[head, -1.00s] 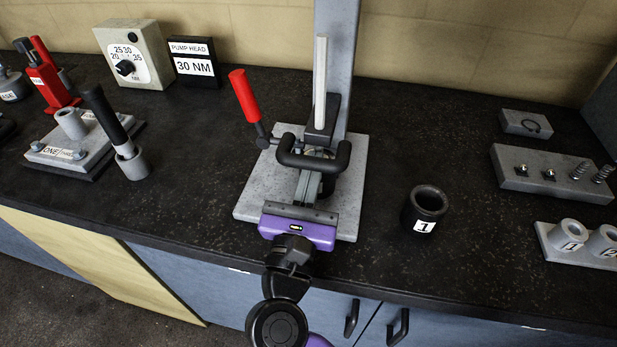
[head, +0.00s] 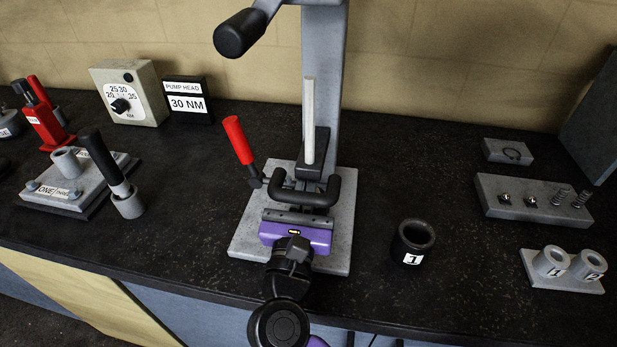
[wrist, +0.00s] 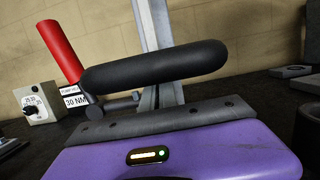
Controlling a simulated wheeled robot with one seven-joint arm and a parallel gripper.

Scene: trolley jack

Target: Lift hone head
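A grey stand has a flat base plate (head: 246,238) and a tall column (head: 325,110). A black U-shaped handle (head: 338,195) sits low on it, with a white upright rod (head: 309,120) behind. I take the handle to be on the hone head, but no label shows this. My gripper (head: 301,208), with its purple body, is over the base plate, close in front of the handle. In the wrist view the handle's thick black bar (wrist: 155,66) crosses just ahead of the grey palm edge. My fingers are largely hidden, so I cannot see whether they touch or hold it.
A red-gripped lever (head: 239,140) stands left of the handle, and a black crank knob (head: 241,33) hangs above. A black cup marked 1 (head: 413,242) stands to the right. A plate with a black-handled tool (head: 98,155) lies left. Open bench lies between.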

